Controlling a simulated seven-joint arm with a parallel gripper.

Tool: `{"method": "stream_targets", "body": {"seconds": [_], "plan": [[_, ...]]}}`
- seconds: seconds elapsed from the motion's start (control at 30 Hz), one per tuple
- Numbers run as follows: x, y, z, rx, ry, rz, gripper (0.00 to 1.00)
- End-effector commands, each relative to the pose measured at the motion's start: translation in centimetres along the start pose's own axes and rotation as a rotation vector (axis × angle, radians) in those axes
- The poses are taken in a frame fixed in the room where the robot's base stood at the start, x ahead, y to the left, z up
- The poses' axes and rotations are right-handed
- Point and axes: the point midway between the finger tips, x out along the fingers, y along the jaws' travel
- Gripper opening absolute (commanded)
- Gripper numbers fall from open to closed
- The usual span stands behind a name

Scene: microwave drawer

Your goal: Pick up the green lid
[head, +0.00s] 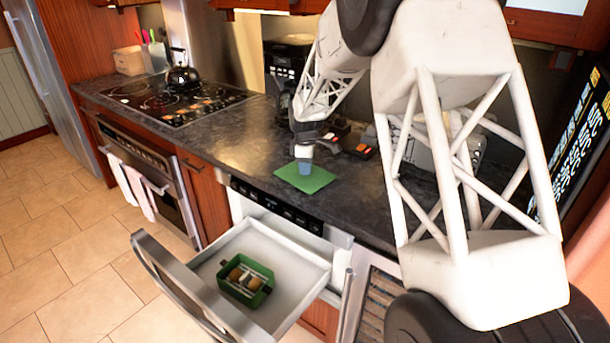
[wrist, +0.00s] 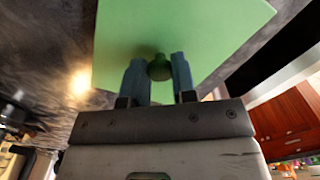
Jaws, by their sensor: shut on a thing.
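The green lid (head: 292,178) is a flat square plate at the counter's front edge, above the open drawer, in the head view. In the wrist view the lid (wrist: 220,35) fills the upper middle, with a round green knob (wrist: 159,68) on it. My gripper (wrist: 159,78) has its two blue-grey fingers on either side of the knob and is shut on it. In the head view my gripper (head: 304,165) comes down onto the lid from above. Whether the lid touches the counter is not clear.
The microwave drawer (head: 300,262) is open below the counter, with a green container (head: 265,270) holding brownish items inside. A coffee maker (head: 285,65) stands behind my arm. A kettle (head: 183,77) sits on the stove at the left. Counter (head: 235,125) left of the lid is clear.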

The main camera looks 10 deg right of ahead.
Motion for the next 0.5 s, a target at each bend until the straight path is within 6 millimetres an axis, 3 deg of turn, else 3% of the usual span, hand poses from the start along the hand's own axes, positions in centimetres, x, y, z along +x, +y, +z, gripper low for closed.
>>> {"method": "stream_targets", "body": {"seconds": [0.27, 0.5], "plan": [[-0.4, 0.0, 0.0, 0.0, 0.0, 0.001, 0.02], [-2.3, 0.1, 0.0, 0.0, 0.001, 0.003, 0.02]]}}
